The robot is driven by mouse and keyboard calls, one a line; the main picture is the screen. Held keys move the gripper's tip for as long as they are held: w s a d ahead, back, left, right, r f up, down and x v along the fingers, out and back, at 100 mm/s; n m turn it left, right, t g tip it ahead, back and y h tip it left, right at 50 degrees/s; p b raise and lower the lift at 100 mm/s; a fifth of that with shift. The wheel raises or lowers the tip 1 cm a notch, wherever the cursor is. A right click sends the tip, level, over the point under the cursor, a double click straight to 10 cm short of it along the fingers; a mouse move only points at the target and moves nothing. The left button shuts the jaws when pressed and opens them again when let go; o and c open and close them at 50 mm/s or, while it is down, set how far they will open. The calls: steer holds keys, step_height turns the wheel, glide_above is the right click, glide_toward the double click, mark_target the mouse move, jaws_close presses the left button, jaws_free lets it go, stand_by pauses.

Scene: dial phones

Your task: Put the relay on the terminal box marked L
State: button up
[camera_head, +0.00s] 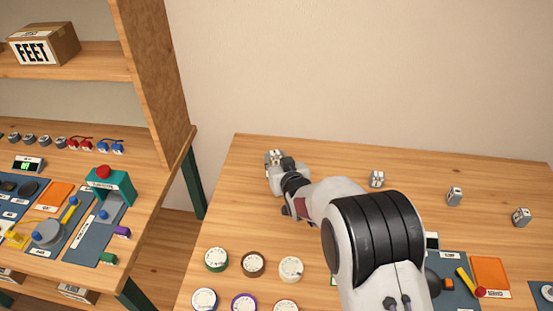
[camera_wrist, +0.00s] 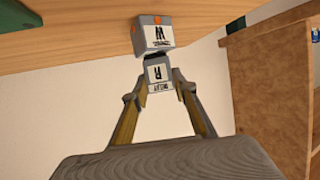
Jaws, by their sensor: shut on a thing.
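My gripper (camera_wrist: 157,92) is shut on a small grey relay (camera_wrist: 158,76) with a white label bearing a large letter that looks like R. A grey terminal box (camera_wrist: 153,34) with orange marks is just beyond the relay. Its label shows a large letter, W or an upside-down M. A dark part lies between relay and box; I cannot tell if they touch. In the head view, my gripper (camera_head: 282,166) is at the back left of the table, by a box (camera_head: 272,155). More grey boxes stand rightward: one (camera_head: 377,178), another (camera_head: 454,196), and a third (camera_head: 521,216); their letters are unreadable.
Several round dials, such as a green-rimmed one (camera_head: 216,259), lie at the table's front left. Blue-grey mats with an orange panel (camera_head: 490,277) lie front right. A shelf unit (camera_head: 158,70) stands left, with a gap before the table. The back strip between boxes is clear.

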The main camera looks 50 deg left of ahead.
steer(key=shift+f, duration=0.1)
stand_by(0.3)
steer(key=o, duration=1.1)
steer(key=shift+o, duration=0.2)
steer(key=shift+r, duration=0.2)
steer(key=v, duration=1.2)
steer(key=shift+f, duration=0.1)
